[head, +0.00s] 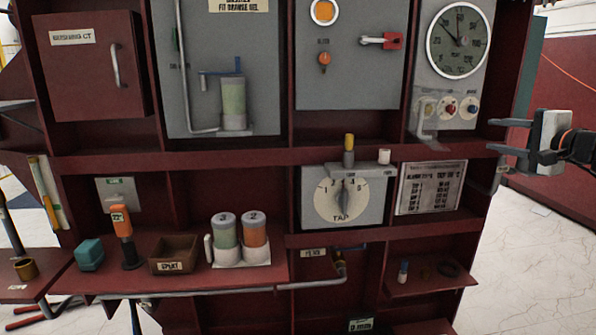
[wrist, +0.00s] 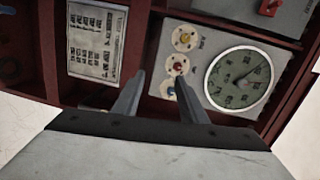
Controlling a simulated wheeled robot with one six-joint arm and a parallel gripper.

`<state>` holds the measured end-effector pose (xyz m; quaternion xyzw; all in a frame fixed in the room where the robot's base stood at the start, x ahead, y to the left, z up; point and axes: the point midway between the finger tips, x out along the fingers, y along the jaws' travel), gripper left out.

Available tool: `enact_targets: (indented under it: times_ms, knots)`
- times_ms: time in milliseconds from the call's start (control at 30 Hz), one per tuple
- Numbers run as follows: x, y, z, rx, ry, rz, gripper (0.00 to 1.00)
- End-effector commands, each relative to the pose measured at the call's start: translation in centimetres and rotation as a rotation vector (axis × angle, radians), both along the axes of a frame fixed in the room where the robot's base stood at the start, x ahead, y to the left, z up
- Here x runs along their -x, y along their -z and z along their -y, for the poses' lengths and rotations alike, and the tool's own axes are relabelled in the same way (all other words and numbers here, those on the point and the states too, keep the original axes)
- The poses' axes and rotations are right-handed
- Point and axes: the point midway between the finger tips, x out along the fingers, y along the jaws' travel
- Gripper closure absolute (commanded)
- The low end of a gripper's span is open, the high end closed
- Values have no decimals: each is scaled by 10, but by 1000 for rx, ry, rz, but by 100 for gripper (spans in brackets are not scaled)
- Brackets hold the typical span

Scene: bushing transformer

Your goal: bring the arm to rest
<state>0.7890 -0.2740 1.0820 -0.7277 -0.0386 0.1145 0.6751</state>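My gripper (head: 508,137) is at the right edge of the head view, beside the right side of the dark red cabinet (head: 225,162). Its two fingers are apart with nothing between them. In the wrist view my gripper (wrist: 160,90) also shows two separate grey fingers. They point toward the panel with the round gauge (wrist: 239,79) and the coloured knobs (wrist: 178,65). The fingertips overlap the panel in that view. Whether they are near it cannot be told there, but in the head view they look clear of it.
A shelf at lower left holds a teal block (head: 90,254), an orange handheld device (head: 122,224), a brown tray (head: 174,254) and two canisters (head: 240,238). A TAP dial (head: 343,200) is mid-cabinet. A clear cover (head: 428,132) juts out below the gauge. Floor right of the cabinet is open.

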Motion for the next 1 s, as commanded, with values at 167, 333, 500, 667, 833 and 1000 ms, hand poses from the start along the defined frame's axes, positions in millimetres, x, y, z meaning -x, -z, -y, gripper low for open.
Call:
enact_targets:
  times_ms: [167, 333, 500, 667, 833, 1000]
  knots:
    - [10, 25, -45, 65, -76, -73, 61]
    - [32, 64, -102, 170, -181, -177, 61]
    - [78, 122, -168, 345, -330, -315, 61]
    - [130, 176, -210, 530, -458, -434, 61]
    - [189, 229, -231, 748, -577, -536, 61]
    - [243, 273, -231, 982, -674, -613, 61]
